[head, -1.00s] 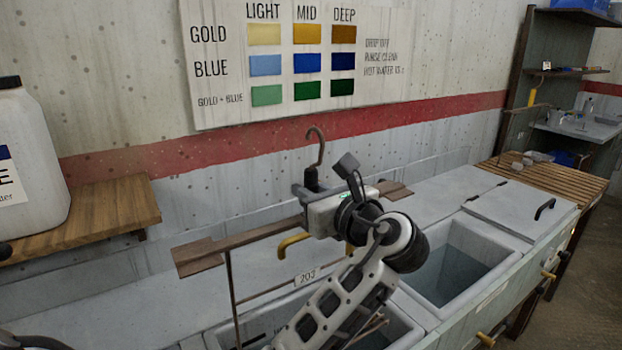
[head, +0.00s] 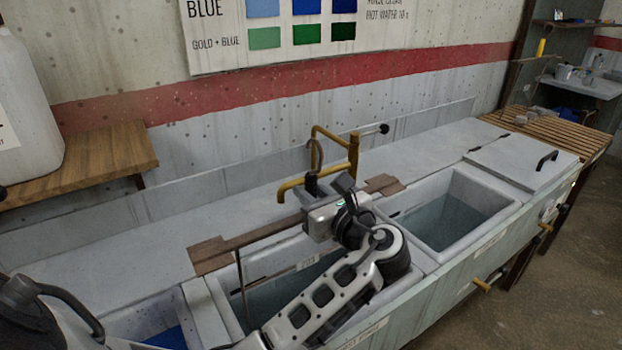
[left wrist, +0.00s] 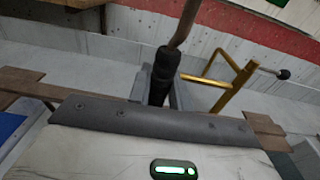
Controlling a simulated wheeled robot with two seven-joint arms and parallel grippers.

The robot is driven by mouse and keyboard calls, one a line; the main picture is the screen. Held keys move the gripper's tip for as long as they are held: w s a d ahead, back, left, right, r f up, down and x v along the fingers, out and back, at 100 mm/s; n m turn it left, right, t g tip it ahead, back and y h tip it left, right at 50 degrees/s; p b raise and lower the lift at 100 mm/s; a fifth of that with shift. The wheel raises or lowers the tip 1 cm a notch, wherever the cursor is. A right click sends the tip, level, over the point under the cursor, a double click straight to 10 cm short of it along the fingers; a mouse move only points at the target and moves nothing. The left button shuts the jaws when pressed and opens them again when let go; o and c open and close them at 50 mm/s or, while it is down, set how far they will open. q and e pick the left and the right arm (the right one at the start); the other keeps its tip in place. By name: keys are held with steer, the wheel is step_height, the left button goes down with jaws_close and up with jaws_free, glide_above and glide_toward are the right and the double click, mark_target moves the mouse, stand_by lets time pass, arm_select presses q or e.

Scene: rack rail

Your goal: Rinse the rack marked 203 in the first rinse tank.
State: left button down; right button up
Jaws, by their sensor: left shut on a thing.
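My left gripper (head: 322,188) is shut on the black grip below the hook of the rack marked 203 (head: 250,236). The grip and hook stem also show in the left wrist view (left wrist: 163,75). The rack has a brown top bar, thin side rods and a small tag reading 203 (head: 307,262). Its bar is roughly level over the near tank (head: 222,305), and its lower frame reaches down inside the tank walls. My arm hides part of it, so I cannot tell how deep it is in the water. My right gripper is not in view.
A brass tap (head: 352,160) stands behind the rack, also in the left wrist view (left wrist: 235,85). Another water-filled tank (head: 490,190) is to the right, then a closed lid (head: 525,160) and a slatted board. A wooden shelf (head: 105,165) with a white jug (head: 25,110) is at left.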

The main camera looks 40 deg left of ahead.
arm_select(q)
steer(key=shift+f, duration=0.85)
steer(key=shift+d, duration=0.15)
steer(key=shift+s+d+r+p, duration=0.1)
steer(key=shift+s+d+p, duration=0.05)
steer(key=shift+d+p, duration=0.25)
steer(key=shift+s+d, duration=0.15)
steer(key=shift+d, duration=0.05)
steer(key=shift+p, duration=0.3)
steer(key=shift+p+x, duration=0.75)
steer(key=shift+x, duration=0.45)
steer(key=shift+w+a, duration=0.2)
steer(key=shift+a, duration=0.2)
